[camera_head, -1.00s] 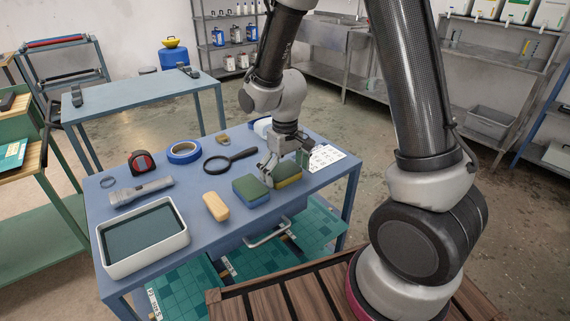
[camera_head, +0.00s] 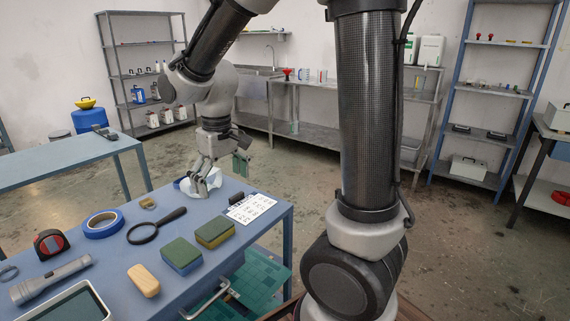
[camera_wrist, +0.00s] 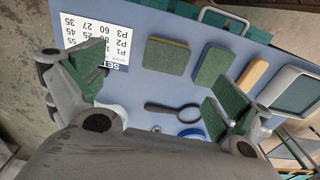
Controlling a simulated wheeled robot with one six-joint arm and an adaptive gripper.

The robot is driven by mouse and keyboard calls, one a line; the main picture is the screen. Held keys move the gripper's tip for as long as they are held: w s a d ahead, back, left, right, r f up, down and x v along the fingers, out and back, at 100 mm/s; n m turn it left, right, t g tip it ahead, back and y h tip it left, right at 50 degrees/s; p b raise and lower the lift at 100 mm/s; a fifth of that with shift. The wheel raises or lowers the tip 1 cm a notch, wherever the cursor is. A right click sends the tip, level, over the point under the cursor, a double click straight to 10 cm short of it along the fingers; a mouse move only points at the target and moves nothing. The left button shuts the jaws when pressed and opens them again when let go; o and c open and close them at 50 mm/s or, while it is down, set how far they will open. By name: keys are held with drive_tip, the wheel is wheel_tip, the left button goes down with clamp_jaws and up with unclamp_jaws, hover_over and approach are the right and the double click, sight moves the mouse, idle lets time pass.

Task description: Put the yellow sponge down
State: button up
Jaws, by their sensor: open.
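The yellow sponge (camera_head: 214,233), with a dark green top, lies flat on the blue table (camera_head: 115,265), right of a similar blue sponge with a green top (camera_head: 181,255). In the wrist view the yellow sponge (camera_wrist: 168,56) lies beside the blue sponge (camera_wrist: 213,66), with a small gap between them. My gripper (camera_head: 222,173) is open and empty above the far part of the table, beyond the yellow sponge and apart from it. In the wrist view its green-padded fingers (camera_wrist: 158,86) are spread wide with nothing between them.
A printed sheet (camera_head: 252,209) lies right of the sponges near the table edge.

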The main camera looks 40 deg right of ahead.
drive_tip(key=s+d+r+m+t, duration=0.1)
drive_tip(key=s+d+r, duration=0.3)
drive_tip(key=s+d, duration=0.2)
drive_tip(key=s+d+r+m+t, duration=0.2)
drive_tip(key=s+d+r, duration=0.3)
drive_tip(key=s, duration=0.6)
drive_tip(key=shift+d+r+t, duration=0.15)
drive_tip(key=shift+d+t, duration=0.15)
drive_tip(key=shift+d, duration=0.3)
